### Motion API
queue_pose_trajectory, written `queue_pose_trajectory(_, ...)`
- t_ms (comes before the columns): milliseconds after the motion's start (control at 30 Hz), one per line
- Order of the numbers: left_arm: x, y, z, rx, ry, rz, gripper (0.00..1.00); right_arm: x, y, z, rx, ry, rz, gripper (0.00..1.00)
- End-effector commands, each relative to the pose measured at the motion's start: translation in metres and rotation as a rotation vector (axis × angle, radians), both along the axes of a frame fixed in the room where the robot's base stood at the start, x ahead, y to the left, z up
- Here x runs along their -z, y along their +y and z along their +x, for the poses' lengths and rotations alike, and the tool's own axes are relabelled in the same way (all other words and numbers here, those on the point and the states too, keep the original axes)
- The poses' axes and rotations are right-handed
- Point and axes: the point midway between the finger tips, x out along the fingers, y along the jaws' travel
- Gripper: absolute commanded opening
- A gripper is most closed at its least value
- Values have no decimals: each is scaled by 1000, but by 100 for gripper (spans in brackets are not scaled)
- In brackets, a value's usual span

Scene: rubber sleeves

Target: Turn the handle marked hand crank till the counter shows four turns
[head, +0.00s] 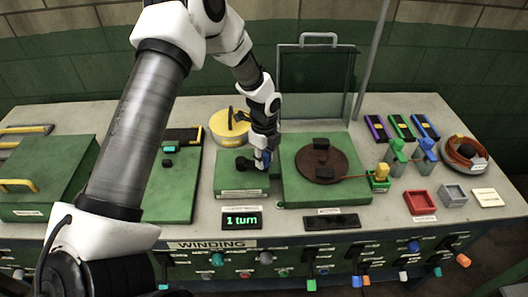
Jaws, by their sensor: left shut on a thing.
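My left gripper (262,163) points down over the green crank box (233,185) in the middle of the table and is shut at the end of the black crank (244,163). The gripper hides most of the crank's grip. The label on the front of the box is too small to read. The counter (241,220) in front of the box shows "1 turn" in green. My right gripper is not in the head view.
A green box with a brown turntable (321,163) stands close on the right, with a second, dark display (331,222) before it. A yellow round thing (229,125) is behind the crank box. A glass-like panel (316,80) rises at the back. Knobs and levers line the table front.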

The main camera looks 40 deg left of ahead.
Motion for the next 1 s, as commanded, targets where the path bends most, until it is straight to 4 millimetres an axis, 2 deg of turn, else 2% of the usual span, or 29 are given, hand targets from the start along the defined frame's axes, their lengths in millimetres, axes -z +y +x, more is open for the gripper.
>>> queue_pose_trajectory(133, 3, -3, -10, 91, 8, -3, 0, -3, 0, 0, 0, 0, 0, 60)
queue_pose_trajectory(400, 4, -5, -18, 193, 8, -3, 0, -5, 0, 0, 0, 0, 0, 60)
queue_pose_trajectory(900, 5, -6, -20, 215, 10, -3, 0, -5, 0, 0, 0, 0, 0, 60)
queue_pose_trajectory(933, 5, -6, -20, 215, 10, -3, 32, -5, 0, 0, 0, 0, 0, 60)
queue_pose_trajectory(1000, 5, -5, -20, 215, 9, -2, 54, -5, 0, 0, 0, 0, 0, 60)
